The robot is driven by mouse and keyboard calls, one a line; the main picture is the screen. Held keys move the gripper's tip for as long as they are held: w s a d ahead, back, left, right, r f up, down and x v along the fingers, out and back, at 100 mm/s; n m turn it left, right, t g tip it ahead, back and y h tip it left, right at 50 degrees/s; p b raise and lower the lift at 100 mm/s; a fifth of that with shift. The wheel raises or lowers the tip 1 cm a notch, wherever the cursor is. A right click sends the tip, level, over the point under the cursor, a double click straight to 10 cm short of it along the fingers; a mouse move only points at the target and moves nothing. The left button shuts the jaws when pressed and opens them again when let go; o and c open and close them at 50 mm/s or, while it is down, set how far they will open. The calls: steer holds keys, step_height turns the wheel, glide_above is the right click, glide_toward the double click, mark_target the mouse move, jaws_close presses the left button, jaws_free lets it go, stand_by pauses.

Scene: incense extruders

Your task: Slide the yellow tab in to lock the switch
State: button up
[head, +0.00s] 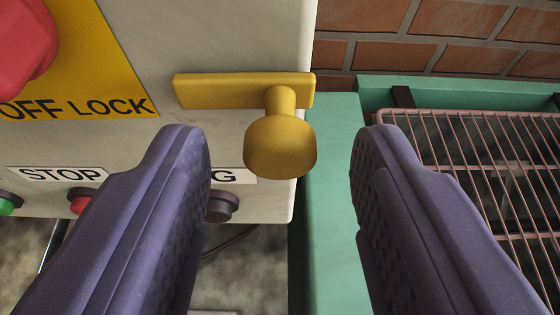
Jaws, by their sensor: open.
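The yellow tab (220,91) is a flat bar on the pale switch box, with a round knob (280,148) sticking out toward me near its right end. The bar's right end reaches slightly past the box's right edge. My gripper (281,150) is open, with one purple finger left of the knob and one right of it. Gaps show on both sides, and neither finger appears to touch the knob. A red switch part (22,45) sits at the upper left on a yellow plate (85,55) lettered "OFF LOCK". The rest of that switch is out of frame.
The pale box (230,40) carries a "STOP" label (62,175), a red button (80,203), a green button (8,203) and a dark knob (222,205). At right are a green frame (335,230), a wire rack (500,160) and a brick wall (450,50).

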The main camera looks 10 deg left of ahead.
jaws_close()
steer(key=a+b, duration=0.2)
steer(key=a, duration=0.1)
steer(key=shift+s, duration=0.15)
jaws_free()
steer(key=shift+a, duration=0.15)
steer(key=p+v, duration=0.2)
steer(key=v, duration=0.6)
